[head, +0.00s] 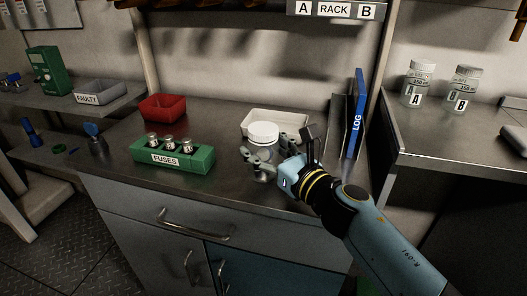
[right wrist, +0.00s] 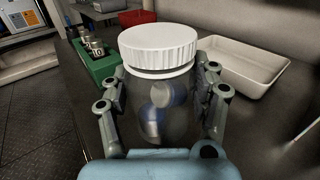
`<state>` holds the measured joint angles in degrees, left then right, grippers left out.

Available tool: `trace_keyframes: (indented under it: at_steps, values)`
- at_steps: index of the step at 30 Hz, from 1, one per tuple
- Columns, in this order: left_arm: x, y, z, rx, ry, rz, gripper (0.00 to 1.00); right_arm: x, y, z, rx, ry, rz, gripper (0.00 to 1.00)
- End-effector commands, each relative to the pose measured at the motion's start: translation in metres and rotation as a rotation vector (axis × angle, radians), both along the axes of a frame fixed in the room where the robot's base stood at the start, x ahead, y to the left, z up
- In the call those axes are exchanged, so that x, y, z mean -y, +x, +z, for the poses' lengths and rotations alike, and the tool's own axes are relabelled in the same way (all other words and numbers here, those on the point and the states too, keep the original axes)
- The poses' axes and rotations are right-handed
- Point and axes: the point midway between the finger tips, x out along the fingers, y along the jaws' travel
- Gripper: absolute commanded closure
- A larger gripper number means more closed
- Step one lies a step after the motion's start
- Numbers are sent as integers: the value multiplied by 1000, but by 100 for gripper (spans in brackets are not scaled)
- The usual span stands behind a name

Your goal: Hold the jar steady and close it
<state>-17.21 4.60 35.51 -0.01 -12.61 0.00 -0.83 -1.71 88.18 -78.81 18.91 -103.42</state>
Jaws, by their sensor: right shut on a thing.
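A clear jar (right wrist: 148,112) with a white ribbed lid (right wrist: 158,46) stands between the fingers of my right gripper (head: 266,153). In the head view the lid (head: 263,131) shows above the fingers, and most of the jar body is hidden by them. The right gripper is shut on the jar, with a finger on each side below the lid. The lid sits on top of the jar; whether it is screwed tight cannot be told. Blurred blue and pale shapes show inside or through the jar. My left gripper is not in view.
A white tray (head: 247,121) lies just behind the jar. A green fuse block (head: 196,163) and a red bin (head: 160,108) stand to the left. A blue LOG binder (head: 357,115) stands at the right. Jars A (head: 417,84) and B (head: 464,90) are on the right counter.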

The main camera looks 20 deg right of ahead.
Motion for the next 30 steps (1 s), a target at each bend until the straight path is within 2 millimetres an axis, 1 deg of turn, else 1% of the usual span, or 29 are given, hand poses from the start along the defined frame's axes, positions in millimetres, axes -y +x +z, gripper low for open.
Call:
trace_keyframes:
  at_steps: [5, 9, 15, 18, 23, 30]
  values:
    - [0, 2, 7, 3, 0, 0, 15, 0, 0, 10, 2, 1, 0, 70]
    - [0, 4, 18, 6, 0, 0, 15, 0, 0, 27, 4, 0, 0, 70]
    - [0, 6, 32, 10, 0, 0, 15, 1, 0, 46, 3, 0, 0, 70]
    - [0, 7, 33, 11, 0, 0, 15, 11, -7, 49, 1, -2, 0, 70]
    - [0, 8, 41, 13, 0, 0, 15, 31, -19, 63, 1, -4, 0, 70]
    - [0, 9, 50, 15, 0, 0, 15, 71, -44, 91, 2, -8, 1, 70]
